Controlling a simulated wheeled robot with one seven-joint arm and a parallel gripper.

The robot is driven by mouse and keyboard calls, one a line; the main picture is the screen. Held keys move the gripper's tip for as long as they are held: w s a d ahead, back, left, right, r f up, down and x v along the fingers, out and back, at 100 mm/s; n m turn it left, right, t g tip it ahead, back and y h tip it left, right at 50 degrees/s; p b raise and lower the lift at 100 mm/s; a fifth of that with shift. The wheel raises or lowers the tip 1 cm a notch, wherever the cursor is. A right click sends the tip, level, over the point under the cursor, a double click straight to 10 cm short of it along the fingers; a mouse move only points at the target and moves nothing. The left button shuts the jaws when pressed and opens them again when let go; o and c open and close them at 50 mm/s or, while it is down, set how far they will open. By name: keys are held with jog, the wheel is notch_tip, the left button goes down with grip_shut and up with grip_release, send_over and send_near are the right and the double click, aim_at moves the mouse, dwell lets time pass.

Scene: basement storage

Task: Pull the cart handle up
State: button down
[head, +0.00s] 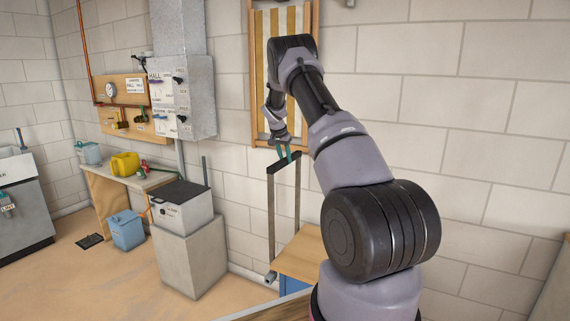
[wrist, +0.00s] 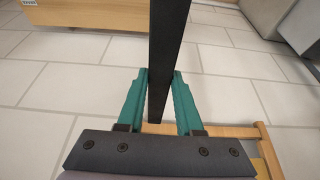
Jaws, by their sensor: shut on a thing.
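The cart handle is a tall frame with two thin uprights and a black crossbar (head: 275,166). It stands well above the cart's wooden deck (head: 305,250), which has blue below it and is partly hidden by my arm. My gripper (head: 286,153) reaches down to the crossbar from above. In the wrist view, the teal fingers of my gripper (wrist: 161,78) lie on either side of the black crossbar (wrist: 168,35) and are shut on it. The crossbar runs lengthwise between the fingers.
A striped folding chair (head: 256,75) is against the wall behind the handle. A grey pedestal (head: 190,258) with a metal box (head: 181,207) on it stands left of the cart. A bench (head: 140,180) with a yellow can (head: 125,164) is farther left. Open floor lies at lower left.

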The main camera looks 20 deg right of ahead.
jog(key=shift+w+r, duration=0.15)
jog(key=shift+r, duration=0.2)
jog(key=c, duration=0.7)
grip_release()
jog(key=shift+o, duration=0.7)
jog(key=v, duration=1)
jog(key=shift+s+a+r, duration=0.2)
jog(key=shift+r, duration=0.1)
